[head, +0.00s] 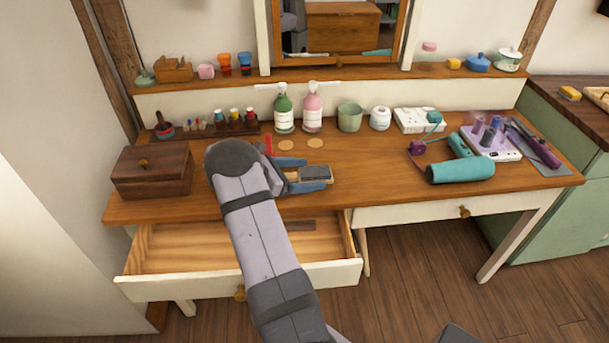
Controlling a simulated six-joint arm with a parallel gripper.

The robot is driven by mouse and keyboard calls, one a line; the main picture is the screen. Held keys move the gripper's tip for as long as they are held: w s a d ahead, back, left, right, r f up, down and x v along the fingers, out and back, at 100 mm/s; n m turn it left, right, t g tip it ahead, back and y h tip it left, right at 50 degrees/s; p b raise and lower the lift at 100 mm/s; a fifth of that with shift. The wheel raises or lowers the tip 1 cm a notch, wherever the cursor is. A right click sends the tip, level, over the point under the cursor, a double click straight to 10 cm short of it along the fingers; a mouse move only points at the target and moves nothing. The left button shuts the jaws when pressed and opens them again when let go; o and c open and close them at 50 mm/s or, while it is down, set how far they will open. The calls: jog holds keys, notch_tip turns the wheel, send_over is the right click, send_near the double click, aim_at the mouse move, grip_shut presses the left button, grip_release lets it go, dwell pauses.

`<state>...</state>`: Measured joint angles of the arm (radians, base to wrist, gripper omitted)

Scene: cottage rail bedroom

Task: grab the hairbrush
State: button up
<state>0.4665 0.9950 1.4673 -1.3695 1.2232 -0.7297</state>
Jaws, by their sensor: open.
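My gripper (304,174) is over the dressing table, its two blue fingers apart and pointing right. Between the fingers lies a small dark and tan block-like thing, which looks like the head of the hairbrush (316,172). The rest of it is hidden behind my gripper and arm. I cannot tell whether the fingers touch it.
A wooden box (152,172) stands at the left. A green bottle (284,114) and a pink bottle (313,113) stand behind my gripper. A teal hair dryer (460,171) lies to the right. An open drawer (190,257) juts out below my arm.

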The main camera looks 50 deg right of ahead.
aim_at(305, 173)
jog(key=shift+c, duration=0.7)
jog(key=c, duration=1.2)
jog(key=shift+a, duration=0.1)
jog(key=shift+r, duration=0.45)
jog(key=shift+c, duration=0.9)
notch_tip(305, 173, up, 9)
jog(key=shift+r, duration=0.1)
jog(key=shift+c, duration=0.6)
jog(key=shift+w, duration=0.1)
